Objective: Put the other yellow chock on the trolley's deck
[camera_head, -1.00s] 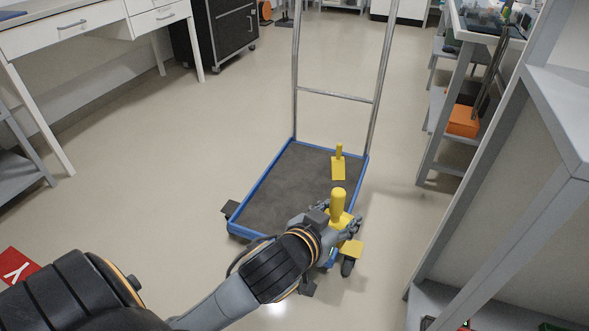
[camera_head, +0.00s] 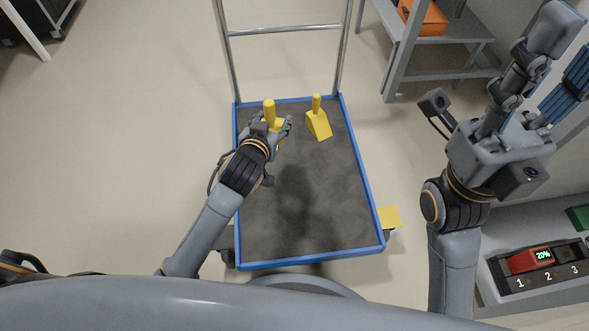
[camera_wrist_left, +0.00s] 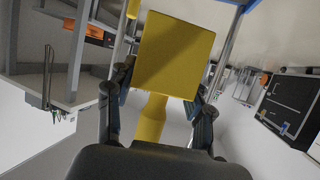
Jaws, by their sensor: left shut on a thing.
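A yellow chock (camera_head: 270,112) with an upright round handle is in my left gripper (camera_head: 276,124), over the left far part of the trolley's deck (camera_head: 320,190). In the left wrist view the gripper (camera_wrist_left: 158,108) is shut on the handle, with the chock's square yellow face (camera_wrist_left: 174,55) beyond the fingers. I cannot tell whether the chock touches the deck. The other yellow chock (camera_head: 319,124) stands on the deck just to the right, apart from the held one. My right gripper (camera_head: 556,70) is empty and open at the right, away from the trolley.
The deck is dark grey with a blue rim (camera_head: 365,190) and a metal push handle (camera_head: 285,31) at its far end. A shelf with an orange box (camera_head: 424,17) and a numbered battery dock (camera_head: 545,265) stand at the right.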

